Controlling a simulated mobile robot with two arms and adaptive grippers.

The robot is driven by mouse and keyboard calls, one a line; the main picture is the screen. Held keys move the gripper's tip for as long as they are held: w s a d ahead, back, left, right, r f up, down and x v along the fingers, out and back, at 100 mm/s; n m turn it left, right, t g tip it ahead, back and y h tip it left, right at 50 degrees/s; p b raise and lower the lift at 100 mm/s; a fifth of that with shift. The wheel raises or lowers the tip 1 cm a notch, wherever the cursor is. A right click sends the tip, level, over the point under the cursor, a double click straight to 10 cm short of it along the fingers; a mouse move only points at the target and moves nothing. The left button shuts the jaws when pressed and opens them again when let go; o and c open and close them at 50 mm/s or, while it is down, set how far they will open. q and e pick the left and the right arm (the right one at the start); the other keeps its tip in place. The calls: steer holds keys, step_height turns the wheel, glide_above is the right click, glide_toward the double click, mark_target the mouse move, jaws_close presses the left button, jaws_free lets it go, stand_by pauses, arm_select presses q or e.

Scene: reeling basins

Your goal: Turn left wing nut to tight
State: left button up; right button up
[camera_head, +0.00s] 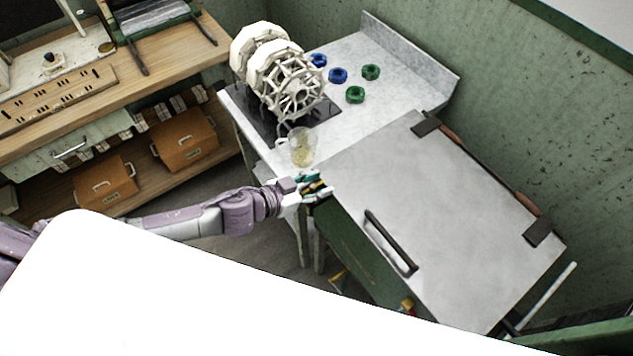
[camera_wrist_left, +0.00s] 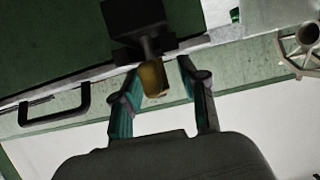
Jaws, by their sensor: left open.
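My left gripper (camera_head: 318,187) is at the near left corner of the flat grey lid, beside the worktop's front edge. In the left wrist view its two teal fingers (camera_wrist_left: 157,72) are apart. A small brass-yellow piece, apparently the left wing nut (camera_wrist_left: 153,79), hangs from a dark block (camera_wrist_left: 138,22) between the fingertips. A gap shows on each side of it, so the fingers do not appear to close on it. In the head view the nut is mostly hidden by the gripper. My right gripper is not in view.
The grey lid (camera_head: 430,220) has a black handle (camera_head: 390,243) on its near side. A glass jug (camera_head: 302,147) stands close behind my gripper. A white reel (camera_head: 285,80) and blue and green knobs (camera_head: 355,94) are on the worktop. A wooden bench (camera_head: 100,90) stands left.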

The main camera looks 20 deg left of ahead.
arm_select(q)
jaws_close()
